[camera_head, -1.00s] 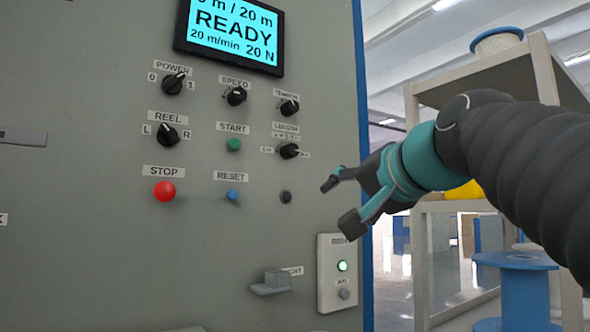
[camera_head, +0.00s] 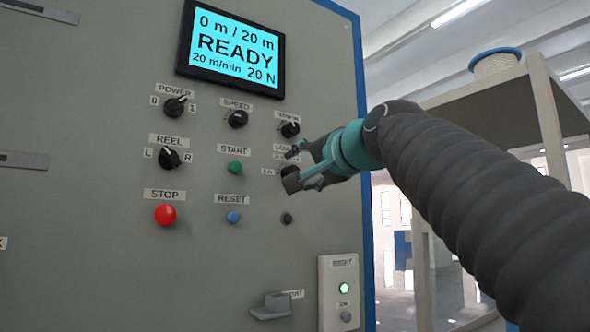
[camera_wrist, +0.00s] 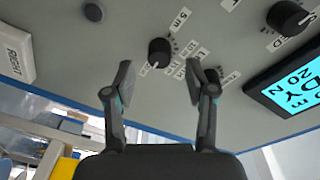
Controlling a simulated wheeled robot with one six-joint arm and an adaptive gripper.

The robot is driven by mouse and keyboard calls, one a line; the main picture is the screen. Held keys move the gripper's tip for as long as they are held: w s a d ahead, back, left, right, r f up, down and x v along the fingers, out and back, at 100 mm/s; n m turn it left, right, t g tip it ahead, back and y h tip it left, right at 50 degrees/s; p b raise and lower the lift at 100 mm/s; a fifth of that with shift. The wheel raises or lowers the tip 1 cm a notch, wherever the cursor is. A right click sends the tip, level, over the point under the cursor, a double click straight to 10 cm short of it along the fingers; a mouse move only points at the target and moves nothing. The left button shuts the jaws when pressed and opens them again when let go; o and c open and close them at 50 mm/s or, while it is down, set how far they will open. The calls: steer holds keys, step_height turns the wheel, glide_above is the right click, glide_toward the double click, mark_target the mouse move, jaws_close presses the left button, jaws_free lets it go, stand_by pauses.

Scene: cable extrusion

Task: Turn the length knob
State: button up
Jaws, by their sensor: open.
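The length knob is a small black knob with a white pointer mark. It shows clearly in the wrist view (camera_wrist: 160,52), with printed labels beside it. In the head view it is mostly hidden behind my gripper (camera_head: 291,167). My gripper is open and empty, with its fingers in front of the length knob's place on the panel. In the wrist view the knob appears between and beyond the two fingertips (camera_wrist: 166,82). I cannot tell whether a finger touches it.
The tension knob (camera_head: 290,130) is just above my gripper; the speed knob (camera_head: 238,119) is up and left. The green start button (camera_head: 235,168) and a dark button (camera_head: 286,218) are close by. The screen (camera_head: 237,45) reads READY. A shelf (camera_head: 545,110) stands right.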

steer(key=shift+x, duration=2)
jaws_close()
